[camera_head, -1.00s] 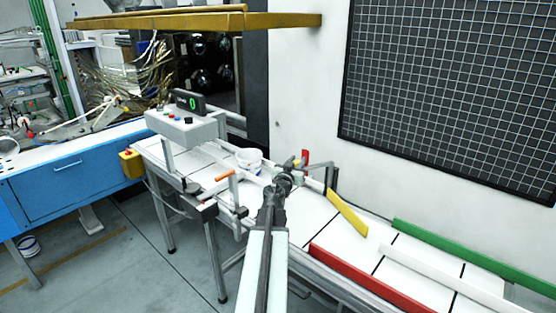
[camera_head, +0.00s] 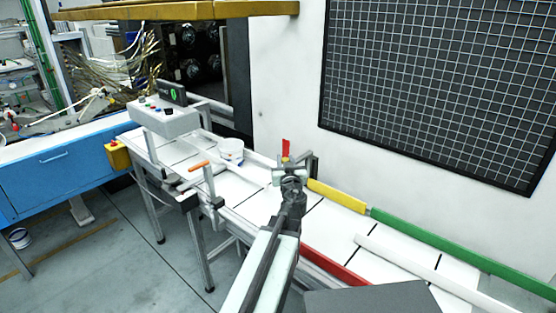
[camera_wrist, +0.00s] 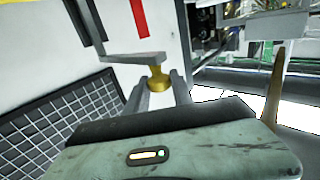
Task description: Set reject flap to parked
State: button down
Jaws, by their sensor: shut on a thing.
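The yellow flap (camera_head: 337,194) lies along the back edge of the conveyor (camera_head: 330,225), nearly in line with the green guide rail (camera_head: 455,250). A grey post bracket (camera_head: 312,165) stands at its left end. My gripper (camera_head: 289,176) is over the conveyor by this bracket. In the wrist view my gripper (camera_wrist: 158,88) is shut on a brass knob (camera_wrist: 158,77) at the end of a grey lever (camera_wrist: 128,58). A red tab (camera_head: 286,147) stands upright behind my gripper; it also shows in the wrist view (camera_wrist: 138,16). The lever's pivot is partly hidden in the head view.
A red rail (camera_head: 333,266) runs along the front and a white rail (camera_head: 410,263) down the middle. A wall with a grid panel (camera_head: 430,80) rises behind.

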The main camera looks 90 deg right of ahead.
jog(key=shift+s+d+r, duration=0.1)
jog(key=c, duration=1.1)
grip_release()
jog(key=shift+s, duration=0.1)
